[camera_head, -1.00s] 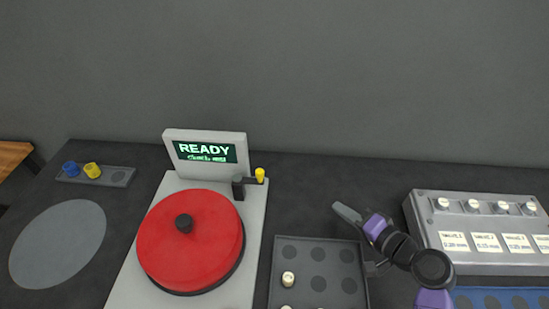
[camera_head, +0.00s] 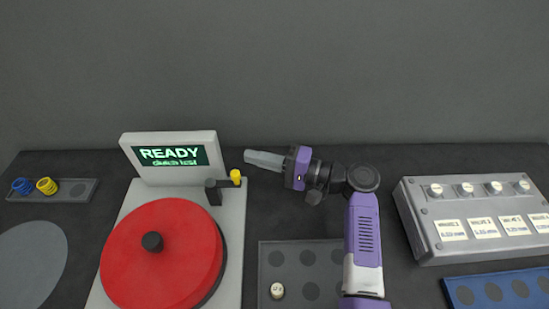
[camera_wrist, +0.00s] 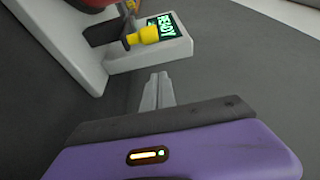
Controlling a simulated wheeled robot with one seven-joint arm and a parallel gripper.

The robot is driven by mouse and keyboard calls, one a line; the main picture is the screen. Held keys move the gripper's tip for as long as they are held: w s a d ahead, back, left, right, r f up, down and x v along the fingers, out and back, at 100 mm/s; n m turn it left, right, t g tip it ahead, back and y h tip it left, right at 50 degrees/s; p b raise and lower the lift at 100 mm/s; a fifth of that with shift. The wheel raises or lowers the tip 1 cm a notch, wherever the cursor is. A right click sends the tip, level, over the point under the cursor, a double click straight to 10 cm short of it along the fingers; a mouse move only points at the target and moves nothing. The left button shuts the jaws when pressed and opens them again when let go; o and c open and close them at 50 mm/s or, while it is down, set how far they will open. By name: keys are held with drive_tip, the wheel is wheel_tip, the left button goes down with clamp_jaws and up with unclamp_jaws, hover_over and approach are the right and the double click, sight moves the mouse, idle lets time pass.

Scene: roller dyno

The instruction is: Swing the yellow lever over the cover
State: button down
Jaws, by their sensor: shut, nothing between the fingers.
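The yellow lever tip (camera_head: 236,177) sits on a dark arm at the back right corner of the grey machine (camera_head: 232,215). The dark arm runs left to a black post (camera_head: 213,192) beside the red round cover (camera_head: 165,268), which has a black knob and lies on the machine. My gripper (camera_head: 247,158) is shut and empty, just right of the lever tip and apart from it. In the wrist view my closed fingers (camera_wrist: 158,78) point toward the yellow lever tip (camera_wrist: 146,35), with a gap between them.
A screen (camera_head: 172,156) reading READY stands behind the cover. A grey tray (camera_head: 268,257) with round recesses and a pale cylinder (camera_head: 277,290) lies right of the machine. A control box (camera_head: 480,245) stands at the far right. Blue and yellow rings (camera_head: 47,186) sit on a strip at left.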

drive_tip(key=shift+s+a+p, duration=0.55)
drive_tip(key=shift+s+p, duration=0.05)
drive_tip(key=shift+s, duration=0.25)
drive_tip(key=shift+s+a+p, duration=0.5)
drive_tip(key=shift+s+p, duration=0.1)
drive_tip(key=shift+s, duration=0.2)
drive_tip(key=shift+f+t, duration=0.1)
drive_tip(key=shift+t, duration=0.2)
